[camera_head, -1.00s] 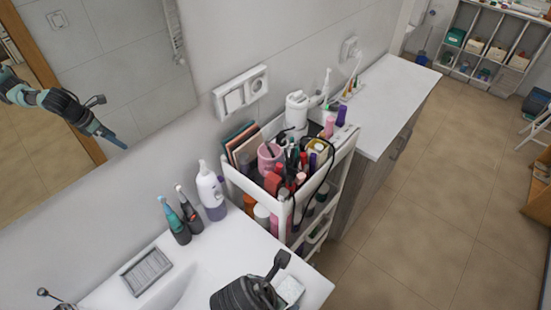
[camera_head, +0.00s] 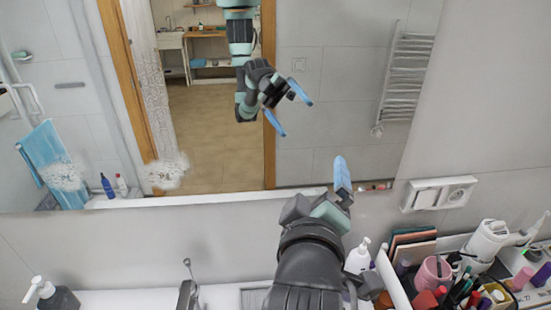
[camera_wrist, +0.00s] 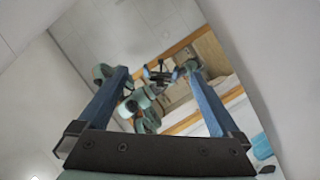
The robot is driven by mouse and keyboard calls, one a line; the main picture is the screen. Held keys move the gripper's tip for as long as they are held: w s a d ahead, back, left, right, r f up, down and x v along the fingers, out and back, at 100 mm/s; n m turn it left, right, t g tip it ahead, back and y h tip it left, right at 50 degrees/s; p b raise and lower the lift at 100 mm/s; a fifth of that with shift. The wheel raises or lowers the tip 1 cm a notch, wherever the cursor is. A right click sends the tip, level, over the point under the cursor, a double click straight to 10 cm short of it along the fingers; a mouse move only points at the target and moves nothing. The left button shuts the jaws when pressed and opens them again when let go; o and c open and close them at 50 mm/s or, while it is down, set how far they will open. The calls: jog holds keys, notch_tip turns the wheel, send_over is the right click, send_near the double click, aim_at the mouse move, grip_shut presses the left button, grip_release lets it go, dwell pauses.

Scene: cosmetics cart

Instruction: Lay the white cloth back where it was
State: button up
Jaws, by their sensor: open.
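I cannot make out the white cloth in either current view. My gripper (camera_head: 338,190) is raised in front of the mirror (camera_head: 225,135), above the back of the washbasin counter. In the head view one blue finger shows beyond the dark wrist. In the wrist view the gripper (camera_wrist: 157,72) has its two blue fingers spread apart with nothing between them. The mirror beyond them shows my arm's reflection, also with open fingers. My arm hides part of the counter in the head view.
A cart (camera_head: 395,285) packed with cosmetics stands to the right of my arm. A white pump bottle (camera_head: 358,258) stands close beside the arm. A dark soap dispenser (camera_head: 58,298) and the tap (camera_head: 187,292) are at the left. A socket plate (camera_head: 440,193) is on the wall.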

jog(key=s+a+r+m+t+y, duration=0.1)
jog(key=s+r+t, duration=0.3)
jog(key=r, duration=0.6)
jog(key=s+a+r+m+t+y, duration=0.1)
jog(key=s+a+r+m+t, duration=0.2)
jog(key=r, duration=0.8)
jog(key=s+a+r+m+t+y, duration=0.1)
jog(key=s+a+r+m+t, duration=0.2)
jog(key=r, duration=0.8)
jog(key=s+m+t, duration=0.1)
jog(key=s+t, duration=0.1)
jog(key=s, duration=0.1)
jog(key=shift+a, duration=0.1)
notch_tip(320, 180, down, 8)
jog(key=b, duration=0.7)
jog(key=shift+a+y, duration=0.15)
jog(key=shift+y, duration=0.15)
jog(key=shift+w+r, duration=0.1)
